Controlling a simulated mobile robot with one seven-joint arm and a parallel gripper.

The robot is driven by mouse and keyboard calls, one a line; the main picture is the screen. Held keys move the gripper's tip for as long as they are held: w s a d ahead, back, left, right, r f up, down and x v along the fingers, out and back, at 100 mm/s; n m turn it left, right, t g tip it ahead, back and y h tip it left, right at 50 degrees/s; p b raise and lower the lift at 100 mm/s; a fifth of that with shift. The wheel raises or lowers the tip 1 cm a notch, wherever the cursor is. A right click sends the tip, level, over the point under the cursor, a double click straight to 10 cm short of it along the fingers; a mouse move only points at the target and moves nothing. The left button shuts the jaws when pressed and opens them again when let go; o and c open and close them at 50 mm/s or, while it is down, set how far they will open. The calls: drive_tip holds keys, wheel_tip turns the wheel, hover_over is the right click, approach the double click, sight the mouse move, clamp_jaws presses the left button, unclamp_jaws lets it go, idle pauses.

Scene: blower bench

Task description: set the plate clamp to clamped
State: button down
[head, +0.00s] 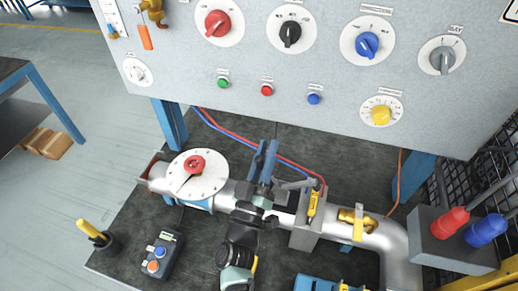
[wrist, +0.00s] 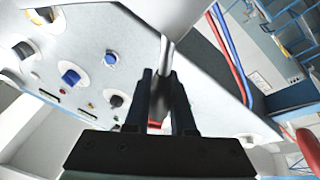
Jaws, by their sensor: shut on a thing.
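My gripper (head: 265,163) is over the silver pipe, left of a grey link (head: 297,184) that appears to be part of the plate clamp. In the wrist view my gripper (wrist: 164,88) has its two dark fingers closed around a slim grey bar with a red part (wrist: 156,125), apparently the clamp's handle. The bar runs up from between the fingers toward a pale rounded surface. My own arm and fingers hide most of the clamp in the head view, so its exact position cannot be told.
The panel (head: 320,110) with knobs and buttons rises behind the pipe (head: 400,240). A red-knobbed dial (head: 197,175) is left of my gripper. A yellow-marked part (head: 313,203) and a brass valve (head: 357,220) are to the right. A button box (head: 160,255) stands front left.

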drive_tip(key=shift+s+d+r+m+g+h+p, duration=0.15)
drive_tip(key=shift+d+m+h, duration=0.15)
drive_tip(key=shift+m, duration=0.35)
drive_tip(key=shift+s+d+r+m+g+h+p, duration=0.15)
drive_tip(key=shift+d+m+h, duration=0.15)
drive_tip(key=shift+m, duration=0.3)
drive_tip(key=shift+d+m+g+h+p, duration=0.1)
drive_tip(key=shift+d+m+h+p, duration=0.15)
drive_tip(key=shift+m, duration=0.4)
drive_tip(key=shift+d, duration=0.1)
drive_tip(key=c, duration=0.8)
unclamp_jaws()
drive_tip(key=shift+o, duration=0.2)
drive_tip(key=shift+s, duration=0.1)
drive_tip(key=b+v, duration=0.1)
drive_tip(key=v, duration=1.1)
drive_tip(key=shift+s+a+b, duration=0.25)
drive_tip(key=shift+s+b, duration=0.1)
drive_tip(key=shift+b, duration=0.05)
